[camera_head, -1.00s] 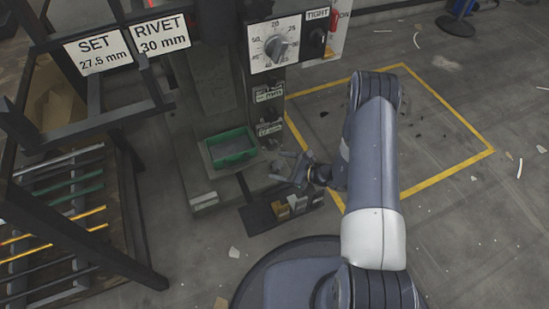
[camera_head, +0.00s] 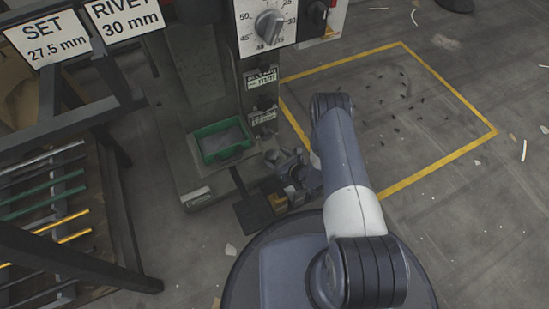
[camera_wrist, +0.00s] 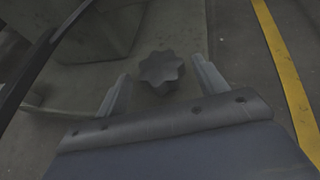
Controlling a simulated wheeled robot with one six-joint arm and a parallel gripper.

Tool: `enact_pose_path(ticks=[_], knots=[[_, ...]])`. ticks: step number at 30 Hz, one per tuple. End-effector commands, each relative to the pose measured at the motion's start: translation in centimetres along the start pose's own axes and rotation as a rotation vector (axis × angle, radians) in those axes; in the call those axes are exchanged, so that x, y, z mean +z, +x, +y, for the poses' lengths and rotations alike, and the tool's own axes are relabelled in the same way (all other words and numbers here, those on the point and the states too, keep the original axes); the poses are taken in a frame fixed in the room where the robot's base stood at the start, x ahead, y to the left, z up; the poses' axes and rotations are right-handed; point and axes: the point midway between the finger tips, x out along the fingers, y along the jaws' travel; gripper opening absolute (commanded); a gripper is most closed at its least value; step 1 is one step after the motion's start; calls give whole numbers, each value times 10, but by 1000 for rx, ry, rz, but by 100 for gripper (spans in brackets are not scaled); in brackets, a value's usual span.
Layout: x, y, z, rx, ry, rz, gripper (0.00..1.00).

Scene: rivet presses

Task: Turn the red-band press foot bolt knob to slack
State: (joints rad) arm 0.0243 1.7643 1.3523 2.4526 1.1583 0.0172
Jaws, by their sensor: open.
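A dark star-shaped knob (camera_wrist: 161,71) shows in the wrist view, low by the press foot. My gripper (camera_wrist: 160,82) is open, with one finger on each side of the knob in that view; I cannot tell how far the knob lies beyond the fingertips. No grip on it shows. In the head view my gripper (camera_head: 283,160) is down beside the press base, right of the green tray, and the knob is hard to make out there. The press (camera_head: 205,85) stands upright with a dial (camera_head: 268,25) on its panel. No red band is clearly visible on it.
A green tray (camera_head: 206,158) sits on the press. A dark floor plate (camera_head: 250,215) with small blocks lies below my gripper. A rack of rods (camera_head: 120,215) stands at the left. The floor inside the yellow outline (camera_head: 447,83) holds only small dark bits.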

Motion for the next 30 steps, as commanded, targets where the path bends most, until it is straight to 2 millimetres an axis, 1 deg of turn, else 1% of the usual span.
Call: enact_pose_path(ticks=[1,5,14,30], knots=[[-2,8,0,1,-2,-1,67],[-1,16,0,0,0,-1,67],[1,18,0,0,0,0,67],[1,18,0,0,0,0,23]])
